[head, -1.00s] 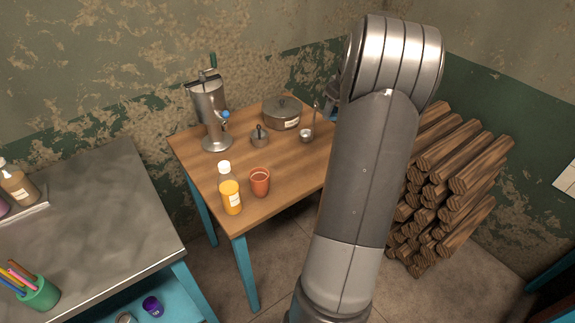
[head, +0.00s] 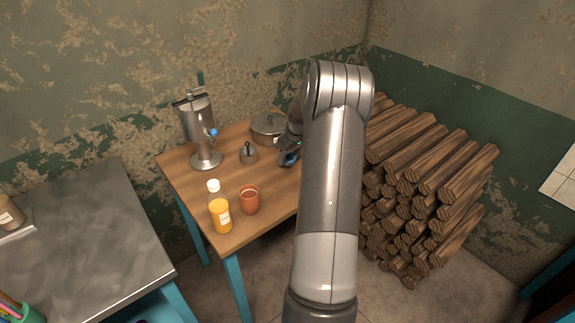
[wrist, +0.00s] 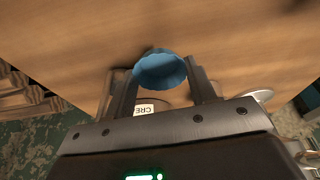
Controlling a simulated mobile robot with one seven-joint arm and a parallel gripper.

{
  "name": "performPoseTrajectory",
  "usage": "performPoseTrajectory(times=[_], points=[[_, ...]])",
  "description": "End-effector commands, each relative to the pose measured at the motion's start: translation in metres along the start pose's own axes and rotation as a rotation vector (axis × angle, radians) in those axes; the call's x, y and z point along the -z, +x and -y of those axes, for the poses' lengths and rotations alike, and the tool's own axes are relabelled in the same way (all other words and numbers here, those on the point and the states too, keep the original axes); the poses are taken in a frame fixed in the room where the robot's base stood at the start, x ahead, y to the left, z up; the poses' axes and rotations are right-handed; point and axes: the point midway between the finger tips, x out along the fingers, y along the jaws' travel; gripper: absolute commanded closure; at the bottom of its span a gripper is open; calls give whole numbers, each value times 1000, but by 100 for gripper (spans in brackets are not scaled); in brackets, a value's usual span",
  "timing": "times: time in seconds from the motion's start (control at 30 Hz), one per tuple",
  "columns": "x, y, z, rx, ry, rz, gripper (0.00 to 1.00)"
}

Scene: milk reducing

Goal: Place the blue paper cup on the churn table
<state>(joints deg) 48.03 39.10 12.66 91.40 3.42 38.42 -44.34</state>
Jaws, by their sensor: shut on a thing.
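The blue paper cup (wrist: 160,70) is between the two fingers of my gripper (wrist: 163,80) in the wrist view, and the fingers are shut on it. In the head view my gripper (head: 290,152) is at the right part of the wooden churn table (head: 185,178), with a bit of the blue cup (head: 289,160) showing below it. I cannot tell whether the cup touches the tabletop. The metal churn (head: 198,130) with a blue tap stands at the table's back left.
A lidded pot (head: 268,130) is close left of my gripper. A small metal pot (head: 248,154), a red cup (head: 249,200) and an orange bottle (head: 221,215) also stand on the table. Stacked logs (head: 425,185) are at the right. A grey counter (head: 85,240) is at the left.

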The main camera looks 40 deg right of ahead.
Motion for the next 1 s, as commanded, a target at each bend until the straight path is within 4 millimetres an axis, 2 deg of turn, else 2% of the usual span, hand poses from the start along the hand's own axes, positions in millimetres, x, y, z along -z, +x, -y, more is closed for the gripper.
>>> performPoseTrajectory(times=[0.17,0.43,0.8,0.83,1.0], points=[[4,10,2,0,1,0,70],[-6,43,3,1,1,1,70],[-7,47,2,0,1,0,70],[-7,47,2,0,1,-1,47],[-7,46,2,0,1,0,33]])
